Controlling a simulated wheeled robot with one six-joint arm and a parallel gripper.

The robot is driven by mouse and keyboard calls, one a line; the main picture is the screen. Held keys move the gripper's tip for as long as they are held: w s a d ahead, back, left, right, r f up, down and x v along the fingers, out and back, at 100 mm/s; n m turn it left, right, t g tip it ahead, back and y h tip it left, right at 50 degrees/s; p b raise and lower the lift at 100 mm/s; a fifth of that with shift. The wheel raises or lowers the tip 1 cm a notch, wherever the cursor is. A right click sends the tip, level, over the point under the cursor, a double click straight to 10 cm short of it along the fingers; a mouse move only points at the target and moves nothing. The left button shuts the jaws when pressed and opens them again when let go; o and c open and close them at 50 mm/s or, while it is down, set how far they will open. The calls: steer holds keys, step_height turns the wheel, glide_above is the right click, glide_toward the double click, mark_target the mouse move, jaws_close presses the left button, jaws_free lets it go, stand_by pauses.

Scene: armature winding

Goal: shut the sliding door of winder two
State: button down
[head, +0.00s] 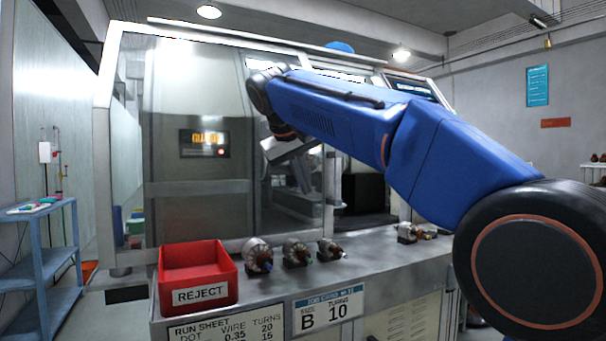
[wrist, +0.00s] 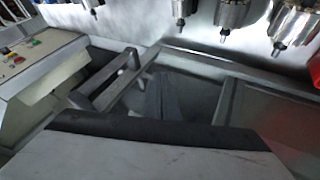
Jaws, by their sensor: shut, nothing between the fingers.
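The winder's sliding door (head: 283,215) is a framed clear panel behind the bench. A pale upright handle (head: 333,180) stands at its right edge. Right of the handle is a dark gap, so the door looks partly open. I see no number on the machine. My gripper (head: 312,170) is in front of the door, left of the handle, pointing down and partly hidden by my wrist. In the wrist view the handle (wrist: 100,88) is a grey bar left of my dark fingers (wrist: 165,97), apparently apart from them. My gripper is shut and empty.
A red reject bin (head: 198,277) and several armatures (head: 296,251) stand on the bench ledge below the door. In the wrist view a control panel with buttons (wrist: 35,60) is at the left. An amber display (head: 204,143) shows at the left of the winder.

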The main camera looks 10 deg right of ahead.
mark_target(323, 194)
steer(key=w+d+f, duration=0.2)
steer(key=d, duration=0.1)
steer(key=d+f, duration=0.1)
steer(key=shift+w+d+f, duration=0.3)
steer(key=shift+w, duration=0.1)
steer(key=shift+w+d, duration=0.1)
steer(key=shift+d, duration=0.35)
steer(key=shift+d, duration=0.15)
steer(key=w+d, duration=0.4)
steer(key=d, duration=1.3)
steer(key=w+d, duration=0.4)
steer(key=d, duration=1.3)
steer(key=shift+w+d, duration=0.2)
steer(key=shift+d, duration=0.1)
steer(key=shift+d+r, duration=0.1)
